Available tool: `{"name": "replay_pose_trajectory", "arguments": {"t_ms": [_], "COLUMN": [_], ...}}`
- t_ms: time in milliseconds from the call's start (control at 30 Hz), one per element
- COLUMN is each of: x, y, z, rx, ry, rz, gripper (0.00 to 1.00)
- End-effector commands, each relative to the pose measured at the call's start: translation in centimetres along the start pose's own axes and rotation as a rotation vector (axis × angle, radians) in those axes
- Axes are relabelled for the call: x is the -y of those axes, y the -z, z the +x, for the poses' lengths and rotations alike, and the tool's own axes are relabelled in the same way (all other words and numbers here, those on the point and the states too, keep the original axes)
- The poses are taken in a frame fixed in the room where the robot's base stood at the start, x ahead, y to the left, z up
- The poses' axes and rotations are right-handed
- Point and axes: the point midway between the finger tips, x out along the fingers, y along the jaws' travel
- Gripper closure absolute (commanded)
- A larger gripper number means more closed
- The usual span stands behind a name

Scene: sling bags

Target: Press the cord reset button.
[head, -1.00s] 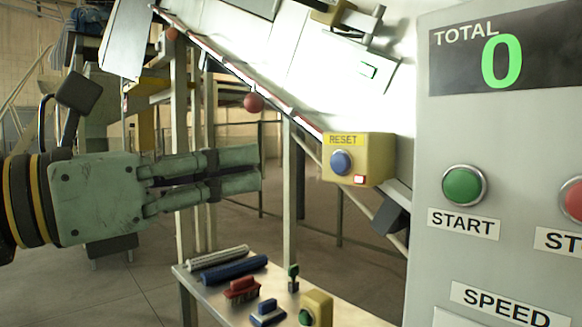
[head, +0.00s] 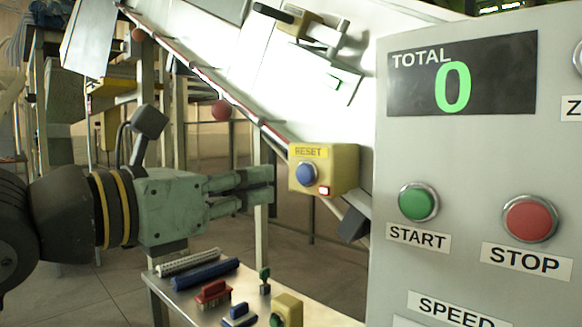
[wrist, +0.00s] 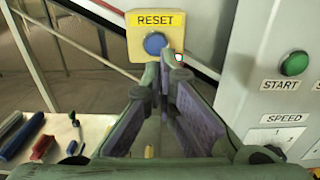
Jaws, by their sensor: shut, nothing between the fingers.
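The blue reset button (head: 306,174) is on the front of a yellow box (head: 340,170) labelled RESET, fixed beside the chute. A small lit red square sits at the box's lower right. My gripper (head: 272,184) is shut and empty, its fingertips just left of the button in the head view. In the wrist view, the blue button (wrist: 155,44) shows beyond and slightly above the fingertips (wrist: 166,60). I cannot tell whether the fingertips touch the box.
A grey panel (head: 470,150) with a green START button (head: 418,202) and red STOP button (head: 530,218) stands at the right. A low table (head: 320,309) below holds brushes and another yellow box (head: 287,309).

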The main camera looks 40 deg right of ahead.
Motion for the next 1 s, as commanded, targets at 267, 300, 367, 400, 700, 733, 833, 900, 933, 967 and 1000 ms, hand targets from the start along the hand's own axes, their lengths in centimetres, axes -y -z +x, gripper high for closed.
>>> {"name": "replay_pose_trajectory", "arguments": {"t_ms": [267, 300, 367, 400, 700, 733, 833, 900, 933, 967, 1000], "x": [0.1, 0.1, 0.1, 0.1, 0.0, 0.0, 0.0, 0.0, 0.0, 0.0, 0.0], "y": [-0.3, -0.2, -0.2, -0.1, 0.1, 0.1, 0.1, 0.2, 0.2, 0.3, 0.3], "z": [5.0, 5.5, 6.0, 6.3, 6.7, 6.7, 6.7, 7.0, 7.2, 7.5, 7.8], "rx": [0.0, 0.0, 0.0, 0.0, 0.0, 0.0, 0.0, -0.001, -0.002, -0.002, -0.002], "ry": [0.004, 0.003, 0.003, 0.002, 0.001, 0.001, 0.0, 0.0, 0.0, 0.0, 0.0], "rz": [0.0, 0.0, 0.0, 0.0, 0.0, 0.0, 0.0, 0.001, 0.001, 0.001, 0.002], "gripper": [1.0, 1.0, 1.0, 1.0, 1.0, 1.0, 1.0, 1.0, 1.0, 1.0, 1.0]}}
